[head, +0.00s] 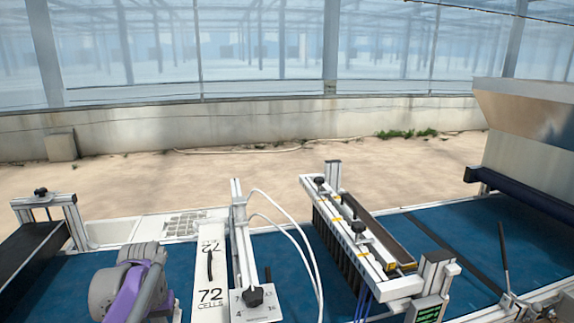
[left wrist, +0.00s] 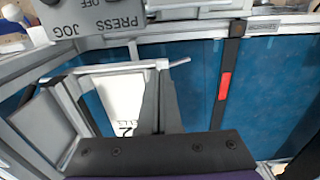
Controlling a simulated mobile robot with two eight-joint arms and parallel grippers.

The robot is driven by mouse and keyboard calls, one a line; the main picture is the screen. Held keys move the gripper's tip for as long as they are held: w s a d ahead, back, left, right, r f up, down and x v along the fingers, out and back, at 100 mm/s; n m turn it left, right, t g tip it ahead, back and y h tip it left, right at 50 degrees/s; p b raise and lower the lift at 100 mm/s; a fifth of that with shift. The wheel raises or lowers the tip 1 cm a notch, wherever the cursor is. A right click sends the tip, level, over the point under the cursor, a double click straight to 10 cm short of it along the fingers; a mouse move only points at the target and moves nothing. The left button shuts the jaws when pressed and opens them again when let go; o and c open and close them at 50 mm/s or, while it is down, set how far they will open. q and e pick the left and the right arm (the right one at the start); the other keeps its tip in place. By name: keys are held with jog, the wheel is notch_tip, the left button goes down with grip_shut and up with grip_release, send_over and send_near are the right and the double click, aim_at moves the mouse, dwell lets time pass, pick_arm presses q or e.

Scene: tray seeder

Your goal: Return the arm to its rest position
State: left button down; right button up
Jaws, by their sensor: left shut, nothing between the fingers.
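My left arm (head: 138,285), grey and purple, comes in at the lower left of the head view over the blue belt; its fingers cannot be made out there. In the left wrist view my left gripper (left wrist: 161,80) points away from the camera, its dark fingers together with nothing between them. Beyond the fingers lies a white plate (left wrist: 118,100), partly hidden by them. In the head view a white plate (head: 209,292) marked "72 CELLS" lies just right of my arm. My right gripper is in neither view.
A white rail (head: 240,235) with hoses and a seeder bar (head: 355,245) cross the blue belt (head: 275,255). A hopper (head: 530,120) stands at the right. A control box (left wrist: 90,18) marked "PRESS JOG" is at the top of the left wrist view. Open sandy floor lies behind.

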pick_arm(q)
jog(key=shift+m+t, duration=0.4)
jog(key=shift+t, duration=0.4)
jog(key=s+d, duration=0.1)
jog(key=s, duration=0.1)
jog(key=s+d, duration=0.3)
jog(key=s, duration=0.1)
jog(key=shift+s+d, duration=0.25)
jog(key=shift+s, duration=0.1)
jog(key=shift+m+t, duration=0.3)
jog(key=shift+t, duration=0.3)
jog(key=s, duration=0.1)
jog(key=s+d+f, duration=0.1)
jog(key=s, duration=0.1)
jog(key=s+d, duration=0.1)
jog(key=s, duration=0.1)
jog(key=shift+d+f, duration=0.25)
jog(key=shift+f, duration=0.1)
jog(key=s+d+f+m+t, duration=0.1)
jog(key=s+d+f+t, duration=0.1)
jog(key=s+f, duration=0.4)
jog(key=s+d, duration=0.1)
jog(key=s, duration=0.3)
jog(key=shift+s+d+f+t, duration=0.3)
jog(key=shift+d+f, duration=0.05)
jog(key=shift+d, duration=0.05)
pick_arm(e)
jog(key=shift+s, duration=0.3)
